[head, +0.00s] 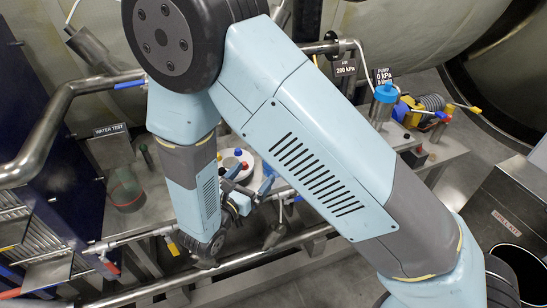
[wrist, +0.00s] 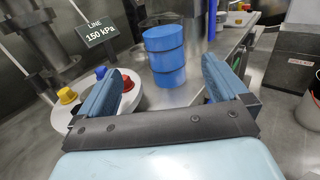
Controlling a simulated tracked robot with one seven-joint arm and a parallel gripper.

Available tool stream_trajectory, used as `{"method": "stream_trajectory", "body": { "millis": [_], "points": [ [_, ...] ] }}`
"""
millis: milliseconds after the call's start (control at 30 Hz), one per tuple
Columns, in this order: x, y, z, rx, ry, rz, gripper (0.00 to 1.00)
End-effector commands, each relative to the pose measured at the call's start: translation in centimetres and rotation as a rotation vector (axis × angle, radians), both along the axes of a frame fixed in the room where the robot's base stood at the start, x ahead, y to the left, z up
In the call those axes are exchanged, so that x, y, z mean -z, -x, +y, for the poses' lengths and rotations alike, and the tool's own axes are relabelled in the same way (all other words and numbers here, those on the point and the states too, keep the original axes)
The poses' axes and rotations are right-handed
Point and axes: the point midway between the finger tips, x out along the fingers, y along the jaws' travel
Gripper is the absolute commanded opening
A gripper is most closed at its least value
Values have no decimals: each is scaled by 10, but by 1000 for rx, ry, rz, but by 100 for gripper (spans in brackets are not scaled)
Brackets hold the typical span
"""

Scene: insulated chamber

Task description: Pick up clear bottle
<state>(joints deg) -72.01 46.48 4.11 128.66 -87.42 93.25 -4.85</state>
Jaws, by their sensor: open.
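I cannot surely identify the clear bottle. A see-through, greenish vessel (head: 125,190) stands at the left of the head view, below the water test sign. My gripper (wrist: 163,88) is open, with its two blue fingers apart and nothing between them. In the head view my gripper (head: 258,188) is low in the middle, partly hidden by my arm, and well to the right of the vessel. The vessel does not clearly show in the wrist view. A ribbed blue cylinder (wrist: 164,55) stands beyond the fingertips, apart from them.
A round white holder (wrist: 60,117) with red, yellow and blue knobs is beside my left finger. A bench pipe (head: 270,252) runs along the front. A blue-topped metal cylinder (head: 383,103) stands at the back right. A dark bin (head: 505,235) is at the right.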

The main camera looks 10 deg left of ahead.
Motion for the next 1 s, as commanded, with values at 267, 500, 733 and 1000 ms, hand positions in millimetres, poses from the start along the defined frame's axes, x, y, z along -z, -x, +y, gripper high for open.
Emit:
{"method": "stream_trajectory", "body": {
  "millis": [267,500,733,1000],
  "points": [
    [-1,-50,-21,14,-1,0,100],
    [0,-70,-28,16,-1,1,100],
    [0,-82,-34,17,-1,0,100],
    [1,-114,-48,18,-2,0,100]
  ]
}}
